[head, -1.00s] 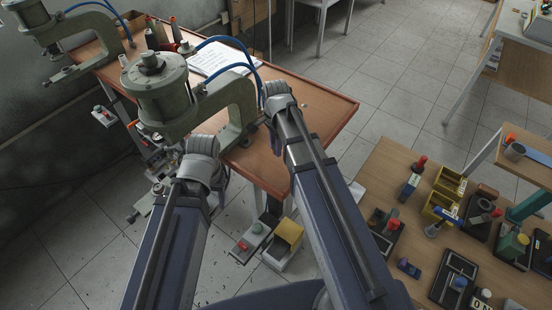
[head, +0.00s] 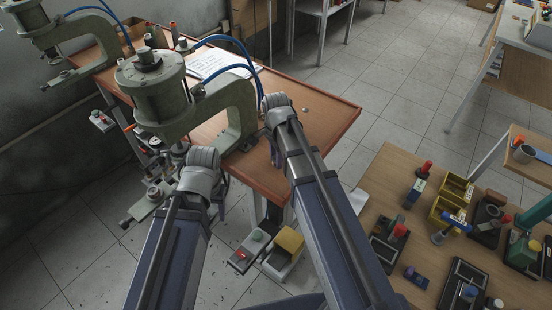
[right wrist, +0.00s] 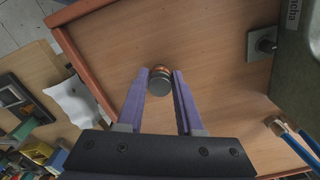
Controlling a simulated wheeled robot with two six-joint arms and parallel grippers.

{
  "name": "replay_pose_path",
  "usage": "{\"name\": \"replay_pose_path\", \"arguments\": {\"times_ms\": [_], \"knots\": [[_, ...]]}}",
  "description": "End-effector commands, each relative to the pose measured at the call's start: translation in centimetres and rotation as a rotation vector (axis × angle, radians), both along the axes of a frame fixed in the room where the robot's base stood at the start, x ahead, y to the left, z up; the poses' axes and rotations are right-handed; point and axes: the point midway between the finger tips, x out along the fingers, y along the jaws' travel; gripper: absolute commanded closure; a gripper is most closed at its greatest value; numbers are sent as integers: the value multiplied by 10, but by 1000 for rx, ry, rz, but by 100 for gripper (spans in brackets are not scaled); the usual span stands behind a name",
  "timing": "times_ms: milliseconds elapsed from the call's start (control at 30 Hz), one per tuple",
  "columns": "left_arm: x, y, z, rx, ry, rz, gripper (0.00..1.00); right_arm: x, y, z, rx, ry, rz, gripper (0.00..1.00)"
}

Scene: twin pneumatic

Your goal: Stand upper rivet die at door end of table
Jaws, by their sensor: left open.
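The upper rivet die (right wrist: 159,84) is a small dark cylinder with a coppery band, between the fingertips of my right gripper (right wrist: 160,76) in the right wrist view. The fingers meet its sides, so the gripper looks shut on it, above the bare wooden table top (right wrist: 205,85). In the head view my right gripper (head: 275,152) points down by the table's near edge, and the die is hidden there. My left gripper (head: 221,195) is open in front of the green press, largely hidden by its own wrist. The red-edged table (head: 325,108) runs behind both arms.
A green press (head: 158,95) with blue hoses stands left of my right wrist. White papers (head: 212,62) lie behind it. A second table (head: 385,170) at the right holds yellow bins (head: 452,200) and several small parts. The table's right end is mostly clear.

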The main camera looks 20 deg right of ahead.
Motion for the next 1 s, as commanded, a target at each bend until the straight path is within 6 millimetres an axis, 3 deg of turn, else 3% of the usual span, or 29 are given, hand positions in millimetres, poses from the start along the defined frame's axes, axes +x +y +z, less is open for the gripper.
{"name": "replay_pose_path", "arguments": {"times_ms": [33, 200, 667, 1000], "knots": [[0, 0, 0, 0, 0, 0, 40, 0, 0, 0, 0, 0, 0, 58], [0, 0, 1, 0, 0, 0, 40, 0, 0, 0, 0, 0, 0, 39], [0, 0, 9, 0, 0, 0, 40, 0, 0, 9, 0, 0, 0, 39], [0, 0, 49, 0, 0, 0, 40, 0, 0, 49, 0, 0, 0, 39]]}}
